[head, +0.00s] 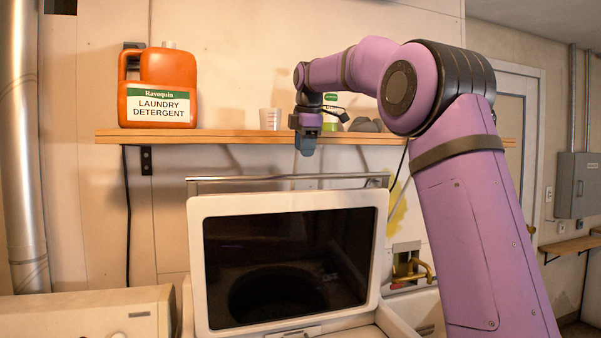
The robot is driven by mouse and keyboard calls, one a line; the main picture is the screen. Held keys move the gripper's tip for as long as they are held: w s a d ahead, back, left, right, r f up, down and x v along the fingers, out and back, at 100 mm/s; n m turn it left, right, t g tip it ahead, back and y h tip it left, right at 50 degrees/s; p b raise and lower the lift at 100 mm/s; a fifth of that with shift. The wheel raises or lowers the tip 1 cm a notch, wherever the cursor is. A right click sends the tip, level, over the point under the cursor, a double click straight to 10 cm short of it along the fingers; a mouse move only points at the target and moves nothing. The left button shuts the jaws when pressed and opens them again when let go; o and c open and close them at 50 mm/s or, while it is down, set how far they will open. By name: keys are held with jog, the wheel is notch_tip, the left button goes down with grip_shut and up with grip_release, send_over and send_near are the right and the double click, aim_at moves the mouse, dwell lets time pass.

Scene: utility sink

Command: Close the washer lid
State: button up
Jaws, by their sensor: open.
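The washer lid (197,265) is a white frame around a dark glass pane. It stands raised, nearly upright and leaning back a little, in the middle of the head view. A dark round shape shows in the lower part of its pane. My gripper (305,150) points down above the lid's top edge in the picture, in front of the shelf. It is open, with nothing seen between its fingers. Its fingers appear almost edge-on, and I see a gap in the picture between them and the lid. How far the gripper is in depth from the lid I cannot tell.
A wooden shelf (250,137) runs behind my gripper. It bears an orange detergent jug (160,72), a clear cup (270,119) and a green-and-white bottle (331,115). A metal rail (235,180) lies behind the lid. A beige appliance (85,312) is at lower left, brass taps (412,270) at right.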

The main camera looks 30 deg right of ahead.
aim_at(303, 175)
jog(key=x, duration=0.7)
jog(key=shift+w+f, duration=0.1)
jog(key=shift+f, duration=0.15)
grip_shut()
